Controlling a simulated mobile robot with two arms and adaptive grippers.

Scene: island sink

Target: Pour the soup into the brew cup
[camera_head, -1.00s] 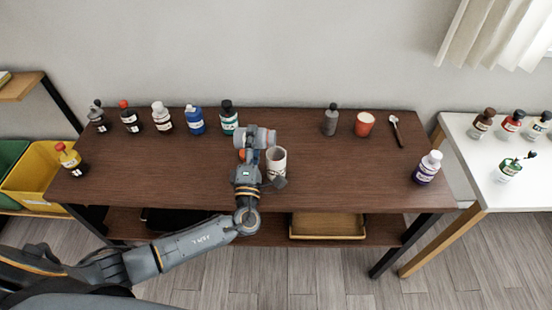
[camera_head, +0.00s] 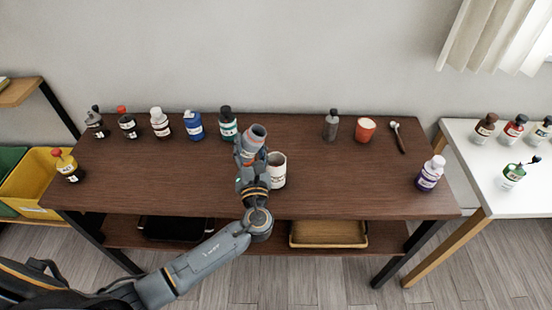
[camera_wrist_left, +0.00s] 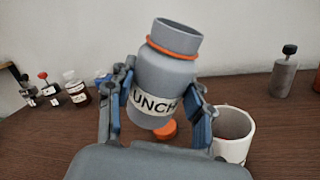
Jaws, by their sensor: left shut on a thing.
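A grey jar (camera_head: 256,133) with an orange ring and an open mouth stands between the fingers of my left gripper (camera_head: 250,160). In the left wrist view the jar (camera_wrist_left: 168,75) bears a label reading "UNCH" and leans a little to the right. My left gripper is shut on it, with one finger on each side. The white brew cup (camera_head: 279,180) stands upright on the table just right of the gripper. It also shows in the left wrist view (camera_wrist_left: 232,150), at the lower right. My right gripper is not in view.
An orange round thing (camera_wrist_left: 166,132) lies behind the jar. Several bottles line the back left of the brown table (camera_head: 340,190). A grey bottle (camera_head: 331,126), red cup (camera_head: 365,130) and spoon (camera_head: 399,137) are at back right, a purple-labelled bottle (camera_head: 430,174) at the right edge.

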